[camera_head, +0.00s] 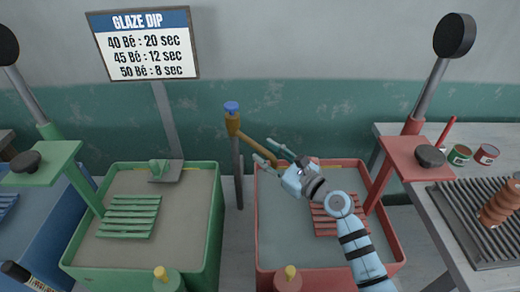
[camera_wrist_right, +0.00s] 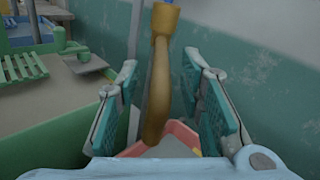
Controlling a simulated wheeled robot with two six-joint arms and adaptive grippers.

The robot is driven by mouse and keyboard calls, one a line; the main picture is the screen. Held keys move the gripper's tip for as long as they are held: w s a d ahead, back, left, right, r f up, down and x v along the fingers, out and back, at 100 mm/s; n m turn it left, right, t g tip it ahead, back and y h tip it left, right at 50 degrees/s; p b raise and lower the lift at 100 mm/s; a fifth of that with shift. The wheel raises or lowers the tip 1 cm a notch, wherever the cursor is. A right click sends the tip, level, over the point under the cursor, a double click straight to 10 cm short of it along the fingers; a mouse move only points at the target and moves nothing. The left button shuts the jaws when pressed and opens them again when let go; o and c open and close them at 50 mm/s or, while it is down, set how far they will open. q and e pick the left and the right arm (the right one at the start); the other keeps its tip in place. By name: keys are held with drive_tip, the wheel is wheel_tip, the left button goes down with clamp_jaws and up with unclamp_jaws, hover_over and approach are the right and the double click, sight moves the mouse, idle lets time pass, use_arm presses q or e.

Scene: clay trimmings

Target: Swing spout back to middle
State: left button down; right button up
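The brass spout (camera_head: 256,142) sits on a grey standpipe with a blue cap (camera_head: 231,107), between the green tub and the red tub. It points right, with its end over the back left of the red tub. My right gripper (camera_head: 268,152) is at the spout's outer end. In the right wrist view the spout (camera_wrist_right: 158,75) runs between the two teal finger pads of the gripper (camera_wrist_right: 165,95). Gaps show on both sides of it, so the fingers are open around it. My left gripper is not in view.
The red tub (camera_head: 262,225) below my right arm and the green tub (camera_head: 70,245) each hold a slatted rack. A red stand (camera_head: 425,160) rises at right beside a table with a ribbed tray (camera_head: 465,240). A glaze dip sign (camera_head: 144,45) stands behind.

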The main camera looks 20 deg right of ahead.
sight(260, 147)
drive_tip(key=x, duration=0.3)
drive_tip(key=shift+w, duration=0.15)
clamp_jaws()
